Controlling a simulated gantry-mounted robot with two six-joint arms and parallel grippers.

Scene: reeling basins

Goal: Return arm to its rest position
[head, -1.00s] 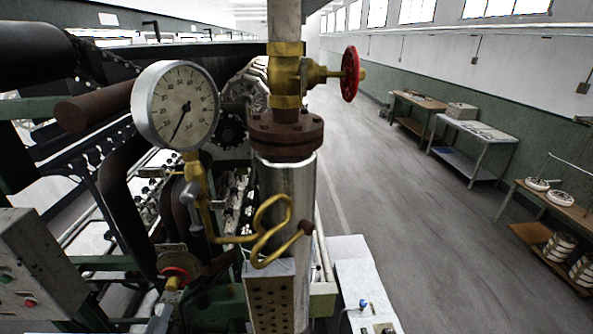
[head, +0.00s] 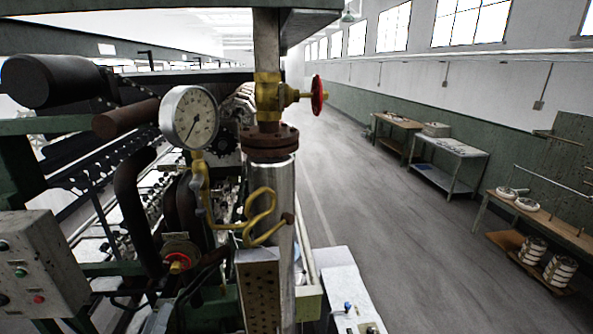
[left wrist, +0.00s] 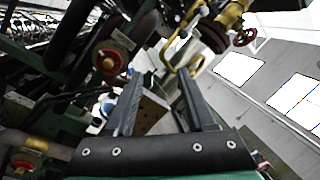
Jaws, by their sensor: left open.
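My left gripper (left wrist: 160,85) shows best in the left wrist view. Its two dark fingers stand apart, with nothing held between them. Beyond the fingers are pipes and a red valve wheel (left wrist: 109,59), with a second red wheel (left wrist: 243,37) at the upper right. In the head view the gripper is hard to make out among the dark machine parts at the lower left. My right gripper is in neither view.
A pressure gauge (head: 189,117), a brown pipe flange (head: 270,141) and a red handwheel (head: 318,95) stand close ahead. A control box (head: 38,265) is at the left. Workbenches (head: 450,163) line the right wall, with clear floor (head: 375,230) before them.

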